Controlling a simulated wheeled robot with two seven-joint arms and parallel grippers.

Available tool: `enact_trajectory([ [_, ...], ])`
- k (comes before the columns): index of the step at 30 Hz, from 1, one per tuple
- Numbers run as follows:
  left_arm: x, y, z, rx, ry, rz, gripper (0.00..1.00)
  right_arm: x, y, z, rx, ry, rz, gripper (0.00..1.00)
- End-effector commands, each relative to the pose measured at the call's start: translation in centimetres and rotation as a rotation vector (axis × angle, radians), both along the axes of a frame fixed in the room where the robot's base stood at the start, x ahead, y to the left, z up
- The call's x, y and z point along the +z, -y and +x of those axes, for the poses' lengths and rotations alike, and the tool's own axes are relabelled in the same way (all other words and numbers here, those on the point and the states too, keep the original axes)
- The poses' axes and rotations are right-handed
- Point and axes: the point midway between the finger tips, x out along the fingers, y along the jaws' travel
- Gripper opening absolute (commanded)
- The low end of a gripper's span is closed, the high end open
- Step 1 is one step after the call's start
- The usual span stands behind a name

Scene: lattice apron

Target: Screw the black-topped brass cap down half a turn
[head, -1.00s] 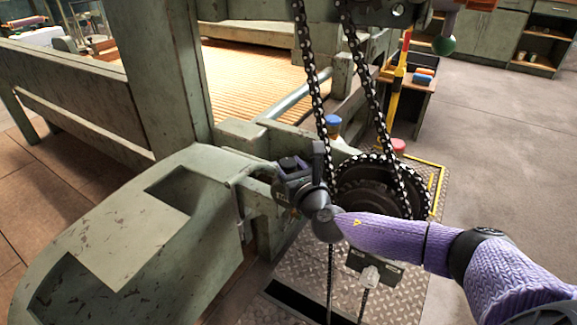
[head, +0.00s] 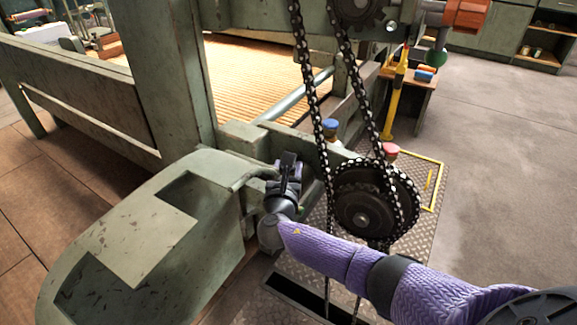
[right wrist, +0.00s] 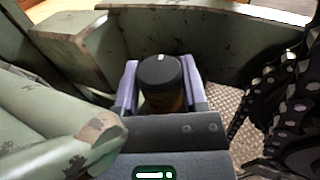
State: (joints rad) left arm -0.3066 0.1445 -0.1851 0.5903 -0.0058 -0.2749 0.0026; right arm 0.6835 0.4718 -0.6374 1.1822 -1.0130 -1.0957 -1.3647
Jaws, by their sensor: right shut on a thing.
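The black-topped brass cap (right wrist: 160,78) stands between the two purple fingers of my right gripper (right wrist: 160,92) in the right wrist view. Its black top has a small white mark near the far edge, and a little brass shows below. My right gripper is shut on the cap's sides. In the head view my right gripper (head: 289,164) is beside the green machine housing, and the cap cannot be made out there. My left gripper is not in view.
A chain (head: 312,95) hangs just right of my right gripper and runs around a dark sprocket (head: 364,212). The green machine housing (head: 150,240) lies close on the left. A blue knob (head: 330,126) and a red knob (head: 391,149) stand behind. Open floor (head: 490,150) is at the right.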

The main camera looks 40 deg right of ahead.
Motion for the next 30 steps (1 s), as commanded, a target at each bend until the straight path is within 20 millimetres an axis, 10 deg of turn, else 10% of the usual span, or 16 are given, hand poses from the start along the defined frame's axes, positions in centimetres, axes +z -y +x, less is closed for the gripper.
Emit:
enact_trajectory([
  [26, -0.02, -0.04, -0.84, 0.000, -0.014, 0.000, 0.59, 0.06, 0.00, 0.07, -0.154, 0.003, 0.000, 0.00],
  [27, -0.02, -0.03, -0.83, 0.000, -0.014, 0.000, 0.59, 0.06, 0.00, 0.07, -0.154, 0.003, 0.000, 0.61],
  [30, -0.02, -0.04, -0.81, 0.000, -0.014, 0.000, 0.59, 0.06, 0.01, 0.06, -0.154, 0.003, 0.000, 0.82],
])
